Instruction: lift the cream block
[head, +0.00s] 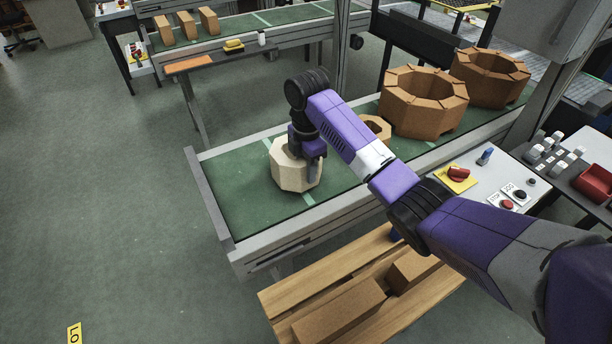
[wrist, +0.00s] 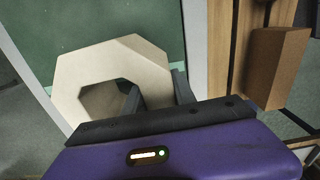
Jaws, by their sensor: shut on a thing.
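The cream block (head: 290,172) is an octagonal ring at the near end of the green conveyor (head: 240,180). My gripper (head: 312,165) points down at it from above. In the wrist view the cream block (wrist: 75,75) shows its central hole, and my gripper (wrist: 157,90) has one dark finger in the hole and the other outside the wall. The fingers are shut on the ring's wall. Part of the block is hidden behind my gripper. I cannot tell whether its underside touches the belt.
A small tan ring (head: 376,128) and two large brown octagonal rings (head: 424,112) (head: 490,82) stand farther along the conveyor. A wooden pallet (head: 285,300) with brown bricks (head: 340,312) lies in front. A control panel (head: 485,178) stands right. The left floor is clear.

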